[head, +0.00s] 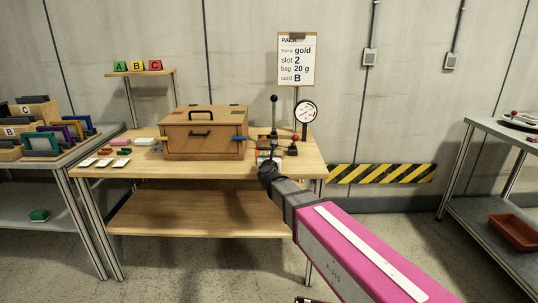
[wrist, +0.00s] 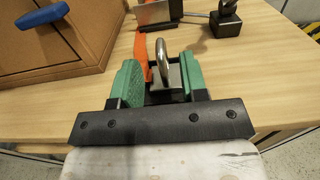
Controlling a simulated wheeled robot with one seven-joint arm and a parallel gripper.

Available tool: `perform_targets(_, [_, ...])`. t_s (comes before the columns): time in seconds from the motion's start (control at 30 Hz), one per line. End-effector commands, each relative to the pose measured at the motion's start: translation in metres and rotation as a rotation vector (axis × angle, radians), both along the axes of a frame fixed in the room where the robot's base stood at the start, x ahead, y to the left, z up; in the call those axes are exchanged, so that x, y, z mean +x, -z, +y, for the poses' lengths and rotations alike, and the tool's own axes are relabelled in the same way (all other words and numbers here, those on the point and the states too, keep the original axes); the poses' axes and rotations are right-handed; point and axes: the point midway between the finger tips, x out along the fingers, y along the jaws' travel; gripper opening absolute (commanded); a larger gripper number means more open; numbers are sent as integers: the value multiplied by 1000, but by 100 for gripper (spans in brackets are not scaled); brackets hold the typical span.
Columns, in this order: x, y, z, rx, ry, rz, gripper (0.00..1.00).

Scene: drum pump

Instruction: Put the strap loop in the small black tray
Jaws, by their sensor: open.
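My gripper (wrist: 160,82) is open, its green-padded fingers spread just above the wooden table (wrist: 75,98). I cannot pick out the small black tray with certainty.
A wooden box (head: 205,135) with a blue handle (wrist: 42,16) stands left of my gripper. Behind are black fixtures (wrist: 226,20), a lever (head: 273,115) and a dial gauge (head: 305,112). White cards (head: 105,162) lie at the table's left.

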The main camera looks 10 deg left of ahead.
Motion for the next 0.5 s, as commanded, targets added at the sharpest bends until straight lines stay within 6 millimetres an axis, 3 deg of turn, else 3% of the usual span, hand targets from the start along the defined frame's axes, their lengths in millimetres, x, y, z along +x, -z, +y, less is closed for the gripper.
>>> perform_targets(0.03, [-16, 0, -5, 0, -2, 1, 40])
perform_targets(0.2, [-48, 0, -13, 0, -1, 1, 40])
perform_targets(0.33, [-64, 0, -16, 0, -1, 0, 40])
perform_targets(0.5, [-70, 0, -17, 0, -1, 0, 40])
